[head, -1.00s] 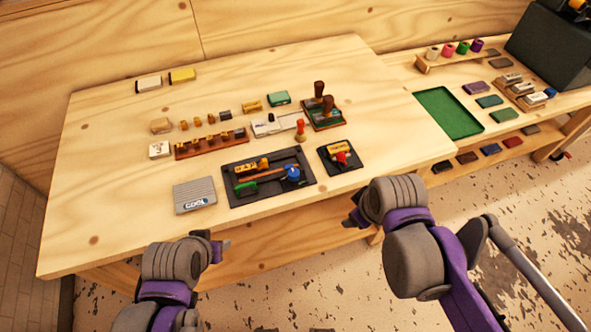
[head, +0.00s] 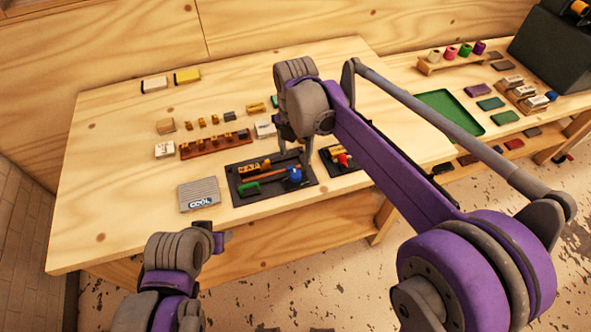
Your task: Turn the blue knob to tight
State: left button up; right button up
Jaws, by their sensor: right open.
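The blue knob (head: 295,174) sits on the right part of a black panel (head: 240,200) near the table's front edge. The panel also carries a yellow label block with dark lettering (head: 254,166) and a green piece (head: 249,188). My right gripper (head: 294,148) is open and points down just above and behind the blue knob, with its fingers apart. I cannot tell whether a finger touches anything. My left gripper (head: 222,242) is low in front of the table edge, away from the panel, and its fingers are too hidden to judge.
A grey "COOL" pad (head: 199,193) lies left, and a brown rack (head: 213,145) behind. A green tray (head: 452,112) is at right.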

aim_at(296, 173)
notch_tip(296, 173, down, 9)
jog(key=shift+r, duration=0.15)
grip_shut()
dwell(0.5)
